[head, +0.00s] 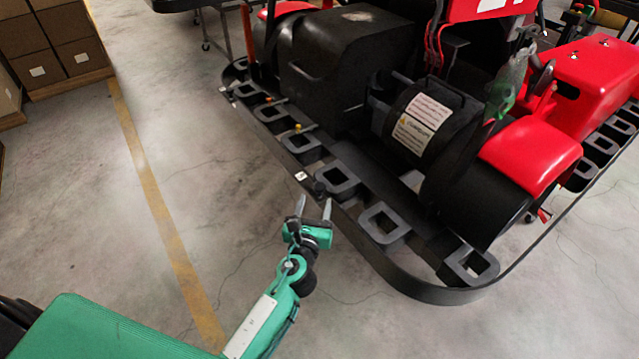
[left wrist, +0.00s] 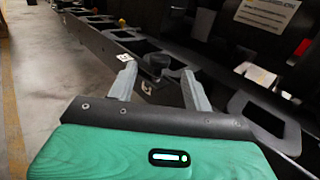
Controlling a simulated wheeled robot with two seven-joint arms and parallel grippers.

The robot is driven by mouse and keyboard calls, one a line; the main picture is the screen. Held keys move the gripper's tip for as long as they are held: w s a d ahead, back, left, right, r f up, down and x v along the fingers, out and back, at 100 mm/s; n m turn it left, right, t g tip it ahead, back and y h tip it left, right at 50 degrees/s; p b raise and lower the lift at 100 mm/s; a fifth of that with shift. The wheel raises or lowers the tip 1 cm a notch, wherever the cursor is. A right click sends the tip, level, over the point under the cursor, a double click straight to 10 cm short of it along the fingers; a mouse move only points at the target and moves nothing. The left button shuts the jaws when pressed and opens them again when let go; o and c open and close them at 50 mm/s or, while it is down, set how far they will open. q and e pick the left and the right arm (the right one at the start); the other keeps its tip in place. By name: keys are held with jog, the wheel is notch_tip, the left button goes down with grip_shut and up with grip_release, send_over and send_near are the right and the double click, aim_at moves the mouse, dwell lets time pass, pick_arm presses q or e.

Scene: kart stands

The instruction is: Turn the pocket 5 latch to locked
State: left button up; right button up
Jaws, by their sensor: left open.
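A row of square-holed pockets runs along the dark kart rail (head: 345,208). I cannot read a number 5 on any of them. A small dark knob (head: 319,188), perhaps the latch, stands on the rail's outer edge beside a pocket (head: 337,181). My left gripper (head: 313,207) is open and empty, its two pale fingers pointing at the rail by this knob. In the left wrist view the dark knob (left wrist: 157,62) shows between and beyond the fingertips of my gripper (left wrist: 158,75). Whether they touch it I cannot tell. My right gripper is not in view.
A white marker (head: 301,176) is on the rail left of the knob. Small yellow-orange knobs (head: 297,128) sit farther along. The kart's black drum (head: 425,118) and red fender (head: 530,152) rise behind the rail. Floor is clear to the left; cardboard boxes (head: 50,45) stand far left.

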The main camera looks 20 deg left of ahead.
aim_at(318, 191)
pick_arm(q)
jog(key=w, duration=0.7)
jog(key=shift+a, duration=0.4)
jog(key=shift+c, duration=0.2)
jog(key=c, duration=0.9)
